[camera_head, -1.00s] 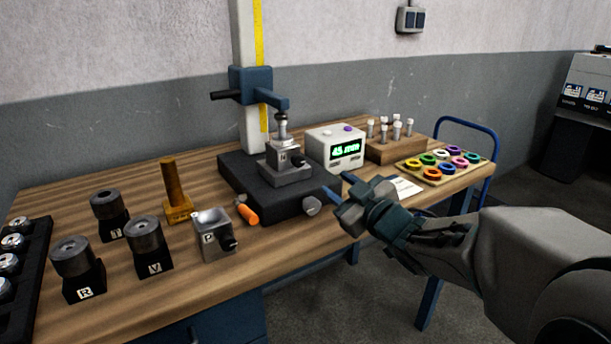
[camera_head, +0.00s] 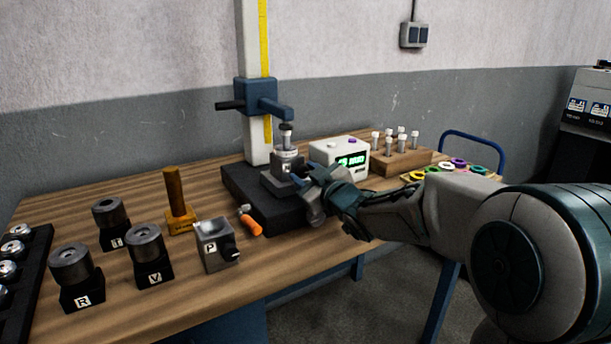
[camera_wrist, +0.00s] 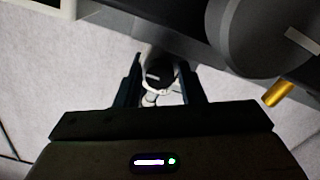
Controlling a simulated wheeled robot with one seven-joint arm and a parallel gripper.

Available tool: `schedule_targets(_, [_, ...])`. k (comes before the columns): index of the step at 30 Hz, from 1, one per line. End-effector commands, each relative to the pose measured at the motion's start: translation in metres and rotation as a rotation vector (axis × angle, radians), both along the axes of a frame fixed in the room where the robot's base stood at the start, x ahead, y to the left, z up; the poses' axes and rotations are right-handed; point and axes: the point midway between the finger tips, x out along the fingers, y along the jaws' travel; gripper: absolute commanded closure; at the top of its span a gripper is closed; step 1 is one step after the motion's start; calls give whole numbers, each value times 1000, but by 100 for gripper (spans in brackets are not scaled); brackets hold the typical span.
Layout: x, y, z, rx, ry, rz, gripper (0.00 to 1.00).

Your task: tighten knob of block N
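Block N (camera_head: 279,163) is a small grey metal block with a round post on top. It stands on the dark base (camera_head: 262,204) of the height gauge, below its blue arm (camera_head: 277,109). My gripper (camera_head: 305,177) is at the block's right side, where the knob was visible before; the knob is now mostly hidden by the fingers. In the wrist view my gripper (camera_wrist: 161,85) has its two dark fingers apart. A dark round part with a pale ring (camera_wrist: 155,75) shows between them, with gaps beside it; I cannot tell whether a finger touches it.
A display box (camera_head: 340,160) stands close behind my gripper, with a wooden pin rack (camera_head: 400,160) to its right. Block P (camera_head: 215,245), an orange-handled tool (camera_head: 250,225) and a brass stand (camera_head: 177,205) are to the left. Black holders T, V and R are farther left.

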Motion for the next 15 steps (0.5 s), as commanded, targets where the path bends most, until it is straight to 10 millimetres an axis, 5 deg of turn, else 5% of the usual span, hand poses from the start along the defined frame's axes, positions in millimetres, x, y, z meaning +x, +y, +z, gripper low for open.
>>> schedule_targets(10, [3, 2, 0, 1, 1, 0, 64])
schedule_targets(14, [3, 2, 0, 1, 1, 0, 97])
schedule_targets(15, [3, 2, 0, 1, 1, 0, 96])
